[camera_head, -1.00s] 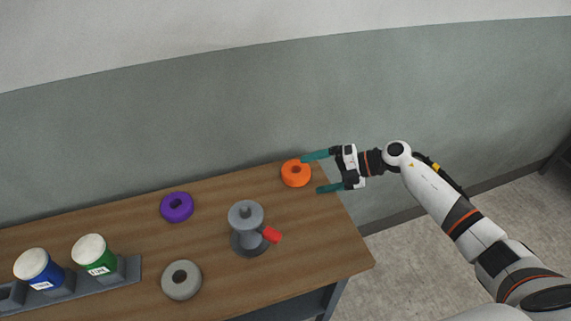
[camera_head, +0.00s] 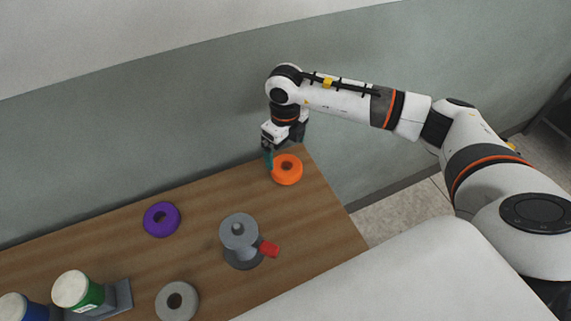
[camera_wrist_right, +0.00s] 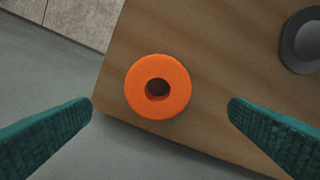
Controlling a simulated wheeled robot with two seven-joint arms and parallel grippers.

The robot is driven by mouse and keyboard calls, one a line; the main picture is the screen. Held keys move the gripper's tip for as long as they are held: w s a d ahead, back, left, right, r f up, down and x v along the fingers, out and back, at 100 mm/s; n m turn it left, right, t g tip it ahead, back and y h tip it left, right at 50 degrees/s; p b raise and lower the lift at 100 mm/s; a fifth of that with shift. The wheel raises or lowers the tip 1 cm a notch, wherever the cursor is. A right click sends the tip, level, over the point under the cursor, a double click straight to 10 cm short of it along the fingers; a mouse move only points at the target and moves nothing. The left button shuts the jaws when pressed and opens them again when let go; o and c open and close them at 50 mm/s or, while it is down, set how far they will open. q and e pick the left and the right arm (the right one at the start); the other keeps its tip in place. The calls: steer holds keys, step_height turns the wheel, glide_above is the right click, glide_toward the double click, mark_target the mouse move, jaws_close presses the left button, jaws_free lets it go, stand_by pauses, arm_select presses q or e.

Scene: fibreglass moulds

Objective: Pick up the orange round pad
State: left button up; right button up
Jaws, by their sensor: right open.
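The orange round pad (camera_head: 287,170) lies flat near the back right corner of the wooden table, its centre hole facing up. It also shows in the right wrist view (camera_wrist_right: 158,87), between the two fingers and beyond their tips. My right gripper (camera_head: 272,160) points down at the pad's back left side in the head view, and the arm link hides part of it. My left gripper is not in view.
A grey stand with a red handle (camera_head: 241,240) is left of and nearer than the pad. A purple ring (camera_head: 162,219) and a grey ring (camera_head: 177,301) lie farther left. Green (camera_head: 78,290) and blue (camera_head: 21,309) jars stand at the lower left. A wall runs behind the table.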

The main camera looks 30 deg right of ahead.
mark_target(285, 161)
steer(key=shift+w+f, duration=0.25)
steer(key=shift+f, duration=0.65)
step_height(285, 161, down, 4)
steer(key=shift+f+p, duration=0.1)
steer(key=shift+p, duration=1.15)
steer(key=shift+f, duration=0.5)
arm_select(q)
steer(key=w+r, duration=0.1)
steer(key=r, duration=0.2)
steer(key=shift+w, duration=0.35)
arm_select(e)
steer(key=shift+c, duration=1.2)
steer(key=c, duration=0.8)
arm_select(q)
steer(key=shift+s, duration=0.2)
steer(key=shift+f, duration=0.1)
arm_select(e)
steer(key=shift+r, duration=0.1)
